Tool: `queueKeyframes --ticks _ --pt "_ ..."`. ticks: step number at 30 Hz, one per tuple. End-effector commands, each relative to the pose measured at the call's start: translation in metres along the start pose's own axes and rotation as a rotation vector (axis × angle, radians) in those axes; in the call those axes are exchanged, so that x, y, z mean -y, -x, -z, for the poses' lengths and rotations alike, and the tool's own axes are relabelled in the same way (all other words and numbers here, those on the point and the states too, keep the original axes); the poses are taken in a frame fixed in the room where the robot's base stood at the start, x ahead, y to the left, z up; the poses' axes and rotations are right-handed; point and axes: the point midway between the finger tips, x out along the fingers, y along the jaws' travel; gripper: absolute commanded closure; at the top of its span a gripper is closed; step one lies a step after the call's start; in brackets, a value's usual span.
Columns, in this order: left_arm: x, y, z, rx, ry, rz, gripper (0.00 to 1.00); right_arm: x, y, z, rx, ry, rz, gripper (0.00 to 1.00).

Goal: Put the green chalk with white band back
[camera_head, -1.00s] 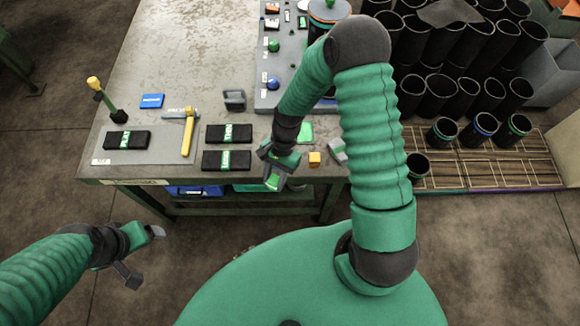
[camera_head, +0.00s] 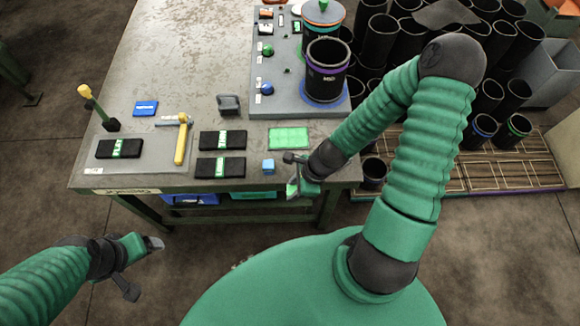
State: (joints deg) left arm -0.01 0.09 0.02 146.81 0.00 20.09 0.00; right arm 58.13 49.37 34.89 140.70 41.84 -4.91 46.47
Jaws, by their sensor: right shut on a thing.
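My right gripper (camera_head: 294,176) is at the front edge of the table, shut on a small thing. A bright green and pale patch, which looks like the green chalk with white band (camera_head: 292,188), shows at its fingertips; most of it is hidden. A green gridded pad (camera_head: 289,138) lies on the table just behind the gripper. A small blue block (camera_head: 268,166) is left of the gripper. My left gripper (camera_head: 143,268) is open and empty, in front of the table and below its level.
Black labelled blocks (camera_head: 222,140) and a yellow-handled hammer (camera_head: 180,145) lie on the table (camera_head: 190,60). A grey holder (camera_head: 229,104) stands behind them. A black purple-banded sleeve (camera_head: 328,70) stands on the grey panel (camera_head: 268,97). Several black sleeves (camera_head: 484,130) stand at right.

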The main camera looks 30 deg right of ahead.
Motion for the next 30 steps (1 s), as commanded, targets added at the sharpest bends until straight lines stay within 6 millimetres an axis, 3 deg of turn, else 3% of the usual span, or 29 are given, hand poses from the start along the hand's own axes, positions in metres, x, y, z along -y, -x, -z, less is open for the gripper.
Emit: queueKeyframes --ticks 1,3,9,12,21,26,27,30 --pt "0.000 0.015 0.005 -0.005 0.000 0.000 0.20 0.014 0.008 -0.005 0.000 0.006 0.002 1.00" --pt "0.000 0.022 0.007 -0.006 0.000 0.000 0.20 0.032 0.006 -0.006 0.000 0.006 0.000 1.00" --pt "0.000 0.040 0.011 -0.005 0.000 0.000 0.20 0.089 -0.001 -0.006 0.000 0.008 0.000 1.00" --pt "0.000 0.043 0.011 -0.005 0.001 0.000 0.20 0.107 -0.005 -0.004 0.001 0.005 -0.001 1.00" --pt "0.000 0.050 0.013 -0.005 0.000 0.000 0.20 0.112 -0.038 0.010 0.002 0.001 -0.003 1.00" --pt "0.000 0.049 0.013 -0.005 0.000 0.000 0.20 0.113 -0.040 0.011 0.001 0.004 -0.001 1.00" --pt "0.000 0.049 0.013 -0.005 0.000 0.000 0.20 0.113 -0.040 0.011 0.001 0.003 -0.001 0.66" --pt "0.000 0.049 0.013 -0.005 0.000 0.000 0.20 0.113 -0.040 0.011 0.001 0.003 -0.001 0.53"
